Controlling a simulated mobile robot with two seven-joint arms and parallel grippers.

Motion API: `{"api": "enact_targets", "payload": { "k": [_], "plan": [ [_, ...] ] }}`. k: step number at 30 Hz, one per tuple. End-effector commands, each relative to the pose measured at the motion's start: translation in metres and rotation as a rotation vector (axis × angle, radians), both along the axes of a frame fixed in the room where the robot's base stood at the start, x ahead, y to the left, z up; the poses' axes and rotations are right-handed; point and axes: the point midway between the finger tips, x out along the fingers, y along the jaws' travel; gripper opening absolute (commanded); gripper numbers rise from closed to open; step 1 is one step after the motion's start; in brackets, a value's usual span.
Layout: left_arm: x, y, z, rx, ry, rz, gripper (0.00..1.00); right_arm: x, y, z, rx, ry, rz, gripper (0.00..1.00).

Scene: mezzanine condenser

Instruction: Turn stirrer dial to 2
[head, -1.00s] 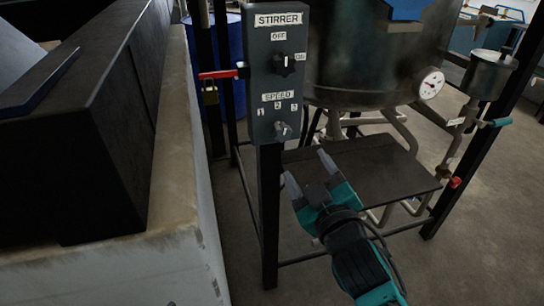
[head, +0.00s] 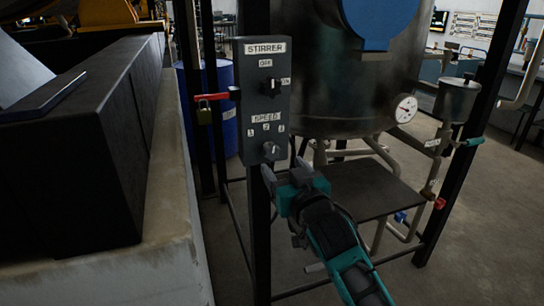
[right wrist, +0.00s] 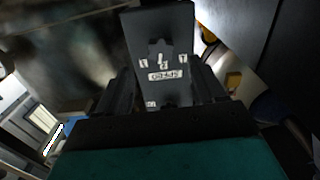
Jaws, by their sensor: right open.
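The grey stirrer control box (head: 262,112) stands on a black post, left of the vessel. Its lower dial (head: 270,150) sits under the SPEED label and the marks 1, 2, 3; I cannot tell for certain which mark it points to. My right gripper (head: 285,169) is open, just below and in front of this dial. In the right wrist view, the picture is upside down and the speed dial (right wrist: 160,46) lies beyond the two fingers, with the gap between them facing the box. The fingers do not appear to touch the dial. My left gripper is not in view.
An upper dial (head: 270,87) with OFF and ON labels sits above the speed dial. A red lever (head: 211,97) with a padlock projects left of the box. The metal vessel (head: 345,105) with a gauge (head: 406,109) stands right. A dark platform (head: 370,190) lies below.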

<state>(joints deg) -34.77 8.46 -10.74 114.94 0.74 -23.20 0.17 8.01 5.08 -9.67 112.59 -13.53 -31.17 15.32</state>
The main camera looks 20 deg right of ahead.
Motion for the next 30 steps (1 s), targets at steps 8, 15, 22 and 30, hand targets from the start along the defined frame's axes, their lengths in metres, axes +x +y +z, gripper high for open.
{"api": "enact_targets", "payload": {
  "k": [8,15,22,30],
  "plan": [
    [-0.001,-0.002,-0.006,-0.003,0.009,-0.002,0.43,0.050,0.002,0.000,0.000,-0.001,0.000,0.69],
    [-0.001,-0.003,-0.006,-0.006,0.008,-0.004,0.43,0.069,0.003,0.000,-0.001,-0.001,0.001,0.69],
    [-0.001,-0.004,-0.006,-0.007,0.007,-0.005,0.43,0.072,0.003,0.000,-0.001,-0.001,0.001,0.69],
    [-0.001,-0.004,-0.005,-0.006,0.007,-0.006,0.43,0.072,0.003,0.000,-0.001,0.000,0.000,0.53]
  ]
}}
